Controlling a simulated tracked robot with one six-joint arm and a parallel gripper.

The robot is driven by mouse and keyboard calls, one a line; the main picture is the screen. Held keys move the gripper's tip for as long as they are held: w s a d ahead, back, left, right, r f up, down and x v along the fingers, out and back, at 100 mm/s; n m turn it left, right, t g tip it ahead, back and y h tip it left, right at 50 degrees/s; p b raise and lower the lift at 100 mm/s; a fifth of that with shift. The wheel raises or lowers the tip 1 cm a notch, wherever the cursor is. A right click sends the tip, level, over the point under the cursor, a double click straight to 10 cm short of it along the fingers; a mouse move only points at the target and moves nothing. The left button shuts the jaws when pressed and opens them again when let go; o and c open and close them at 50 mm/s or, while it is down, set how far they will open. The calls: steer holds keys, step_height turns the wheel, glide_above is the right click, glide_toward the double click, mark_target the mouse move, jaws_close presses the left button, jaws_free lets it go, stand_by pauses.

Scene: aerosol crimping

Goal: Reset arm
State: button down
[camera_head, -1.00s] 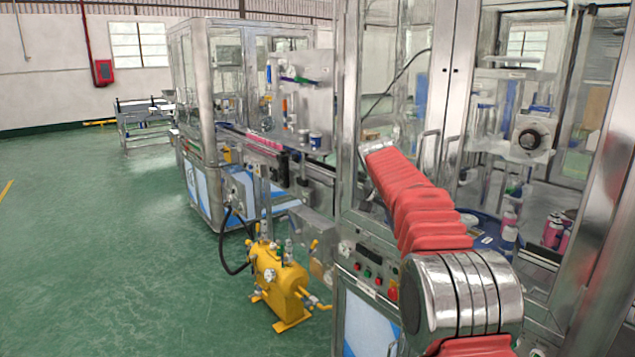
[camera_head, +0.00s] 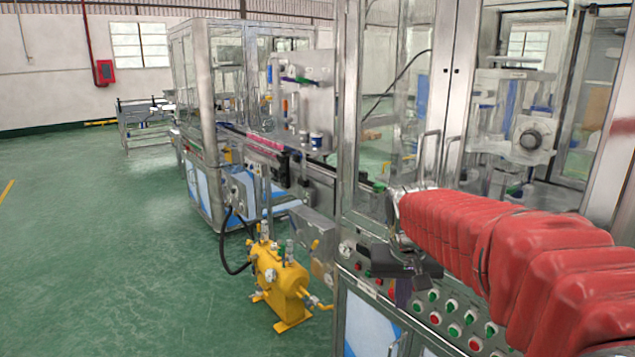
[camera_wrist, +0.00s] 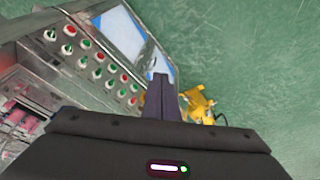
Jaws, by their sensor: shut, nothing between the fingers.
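My gripper (camera_head: 402,293) hangs at the end of my red-sleeved arm, in front of the machine's control panel (camera_head: 452,312) in the head view. It points down and is empty. In the wrist view its dark fingers (camera_wrist: 161,80) are together, with green floor and part of the yellow pump behind them. The panel's red and green buttons show at the left of the wrist view, apart from the fingers.
The glazed crimping machine (camera_head: 440,100) stands close behind my arm, with door handles (camera_head: 428,160) near it. A yellow pump (camera_head: 280,285) stands on the floor to the left. The green floor (camera_head: 110,260) is open at the left.

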steer(key=s+a+f+n+t+y, duration=0.1)
steer(key=s+t, duration=0.1)
steer(key=s, duration=2.2)
steer(key=shift+a+f+n, duration=0.3)
steer(key=shift+f, duration=0.1)
